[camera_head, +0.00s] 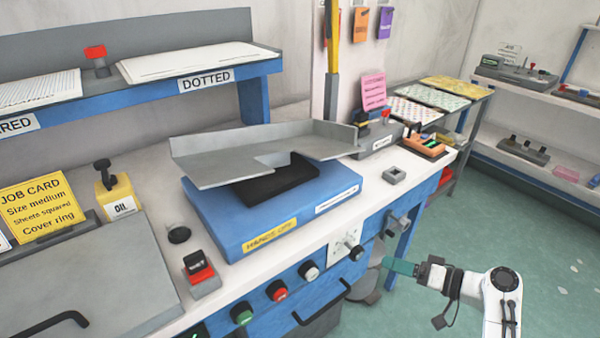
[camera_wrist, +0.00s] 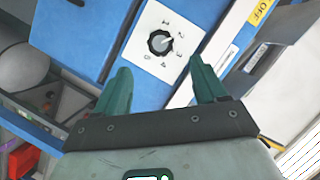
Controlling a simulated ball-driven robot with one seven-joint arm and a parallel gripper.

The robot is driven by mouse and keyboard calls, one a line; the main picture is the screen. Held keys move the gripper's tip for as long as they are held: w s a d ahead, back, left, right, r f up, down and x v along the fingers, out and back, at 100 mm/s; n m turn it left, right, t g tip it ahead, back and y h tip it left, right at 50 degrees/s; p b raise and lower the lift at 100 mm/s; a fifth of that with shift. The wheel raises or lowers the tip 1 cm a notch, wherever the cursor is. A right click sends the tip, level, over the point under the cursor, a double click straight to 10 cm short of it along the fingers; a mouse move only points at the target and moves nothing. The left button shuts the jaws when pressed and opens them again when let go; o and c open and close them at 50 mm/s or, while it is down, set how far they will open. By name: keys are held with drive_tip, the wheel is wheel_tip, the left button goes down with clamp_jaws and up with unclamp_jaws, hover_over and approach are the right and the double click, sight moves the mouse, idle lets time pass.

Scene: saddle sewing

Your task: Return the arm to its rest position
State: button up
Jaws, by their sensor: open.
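My gripper (camera_head: 402,268) is at the lower right in the head view, in front of the bench's front face. Its two green fingers (camera_wrist: 158,88) show apart in the wrist view, with nothing between them. A black rotary knob (camera_wrist: 160,43) on a white numbered dial plate lies beyond the fingertips in the wrist view. The same knob (camera_head: 355,252) shows in the head view, to the left of my gripper. I see a gap between the fingers and the knob. My white arm (camera_head: 500,300) reaches in from the lower right corner.
A blue machine (camera_head: 215,215) with a grey tray (camera_head: 235,160) sits on the bench. Green, red and white buttons (camera_head: 277,291) and a black handle (camera_head: 322,303) line the bench front. Open green floor (camera_head: 540,225) lies to the right, before a shelf (camera_head: 540,165).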

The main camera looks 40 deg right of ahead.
drive_tip(key=s+a+f+n+g+p, duration=0.1)
drive_tip(key=s+a+f+n+g, duration=0.1)
drive_tip(key=a+f+g, duration=0.3)
drive_tip(key=s+a+f+n+g+p, duration=0.1)
drive_tip(key=s+a+g+p, duration=0.15)
drive_tip(key=a, duration=0.45)
drive_tip(key=s+a+r+n+g+h+p, duration=0.1)
drive_tip(key=s+a+r+n+g+h, duration=0.2)
drive_tip(key=s, duration=0.9)
drive_tip(key=a+g+h, duration=0.2)
drive_tip(key=a, duration=0.1)
drive_tip(key=shift+a+r+g+p, duration=0.15)
drive_tip(key=shift+a+g+p, duration=0.15)
drive_tip(key=shift+g, duration=0.05)
